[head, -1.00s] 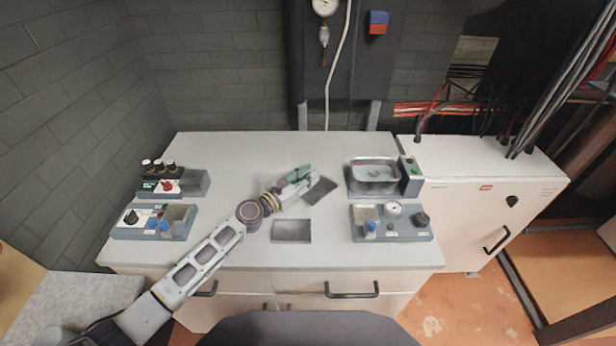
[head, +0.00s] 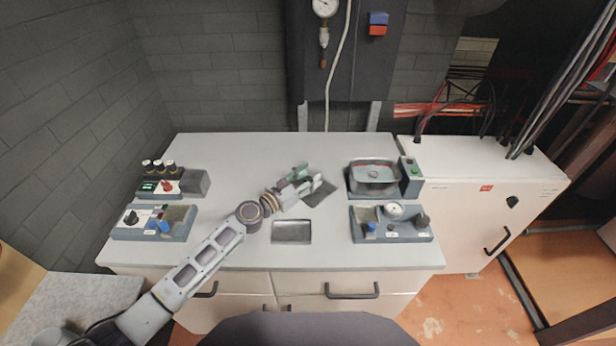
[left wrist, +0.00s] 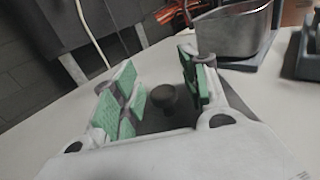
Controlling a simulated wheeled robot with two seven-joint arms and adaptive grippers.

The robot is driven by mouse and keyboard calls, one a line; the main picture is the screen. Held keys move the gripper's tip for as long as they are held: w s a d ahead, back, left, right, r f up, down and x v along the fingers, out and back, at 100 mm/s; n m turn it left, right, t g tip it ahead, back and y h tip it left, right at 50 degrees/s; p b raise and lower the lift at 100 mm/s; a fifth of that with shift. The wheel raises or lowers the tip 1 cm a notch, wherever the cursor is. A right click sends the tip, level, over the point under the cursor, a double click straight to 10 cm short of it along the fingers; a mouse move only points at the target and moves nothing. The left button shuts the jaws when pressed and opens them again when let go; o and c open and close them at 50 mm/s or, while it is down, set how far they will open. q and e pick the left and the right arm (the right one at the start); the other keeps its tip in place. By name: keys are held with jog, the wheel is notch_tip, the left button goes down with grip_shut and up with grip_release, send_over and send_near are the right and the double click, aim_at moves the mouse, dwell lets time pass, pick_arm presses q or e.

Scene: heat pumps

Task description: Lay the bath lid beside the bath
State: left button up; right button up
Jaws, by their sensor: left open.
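The bath (head: 374,188) is an open metal basin at the back right of the table, and part of it shows in the left wrist view (left wrist: 232,32). The dark square bath lid (head: 319,197) lies on the table to the left of the bath, apart from it, partly hidden by my gripper. In the left wrist view the lid (left wrist: 152,121) has a round dark knob (left wrist: 164,97) between my fingers. My left gripper (head: 308,176) is open, its green-padded fingers spread on either side of the knob with gaps. My right gripper is out of view.
A shallow metal tray (head: 292,232) lies at the table's front middle. A device with a gauge (head: 392,228) stands in front of the bath. Two control units (head: 150,224) (head: 166,186) stand at the left. The table's back left is clear.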

pick_arm(q)
jog(key=shift+s+f+p, duration=0.1)
jog(key=shift+f+p, duration=0.1)
jog(key=shift+p, duration=0.25)
jog(key=shift+s+a+r, duration=0.1)
jog(key=shift+s+a, duration=0.3)
jog(key=shift+s+a+r, duration=0.15)
jog(key=shift+s+a, duration=0.35)
jog(key=shift+v, duration=2.2)
jog(key=shift+s+a+r, duration=0.1)
jog(key=shift+a+r, duration=0.1)
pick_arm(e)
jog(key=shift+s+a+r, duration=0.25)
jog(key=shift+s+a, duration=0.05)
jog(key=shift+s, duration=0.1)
